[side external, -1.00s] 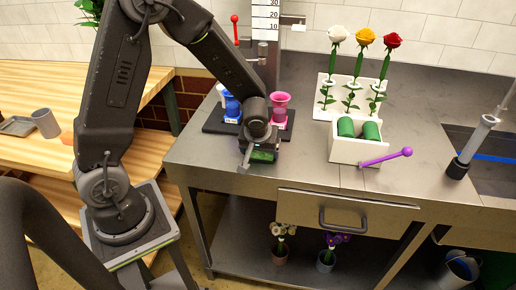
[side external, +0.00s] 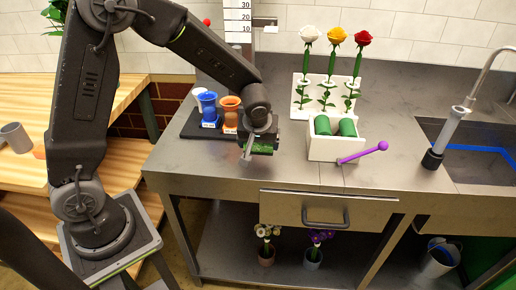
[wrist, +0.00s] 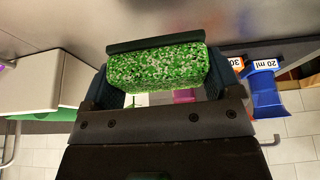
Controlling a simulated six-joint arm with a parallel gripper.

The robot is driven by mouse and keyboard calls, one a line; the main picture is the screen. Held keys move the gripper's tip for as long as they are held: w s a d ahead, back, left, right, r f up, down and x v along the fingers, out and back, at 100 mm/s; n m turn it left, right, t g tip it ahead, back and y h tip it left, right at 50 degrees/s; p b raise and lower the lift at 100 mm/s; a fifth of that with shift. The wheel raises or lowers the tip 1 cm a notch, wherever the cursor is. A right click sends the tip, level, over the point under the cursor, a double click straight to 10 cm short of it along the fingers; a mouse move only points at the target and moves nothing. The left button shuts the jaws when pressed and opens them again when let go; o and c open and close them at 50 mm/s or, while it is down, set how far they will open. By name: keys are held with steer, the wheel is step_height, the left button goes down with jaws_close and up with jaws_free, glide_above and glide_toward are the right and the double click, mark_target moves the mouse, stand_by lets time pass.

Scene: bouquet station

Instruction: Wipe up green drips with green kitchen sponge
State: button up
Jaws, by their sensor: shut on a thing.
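My gripper (side external: 258,150) is shut on the green kitchen sponge (side external: 265,147), low over the front left part of the steel counter. In the wrist view the sponge (wrist: 158,66) is a speckled green and white block, held crosswise between the two dark fingers, with a dark green layer along its upper edge. I cannot tell whether the sponge touches the counter. No green drips can be made out in either view; any under the sponge or gripper are hidden.
The counter front is clear.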

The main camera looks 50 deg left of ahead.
steer(key=shift+r, duration=1.9)
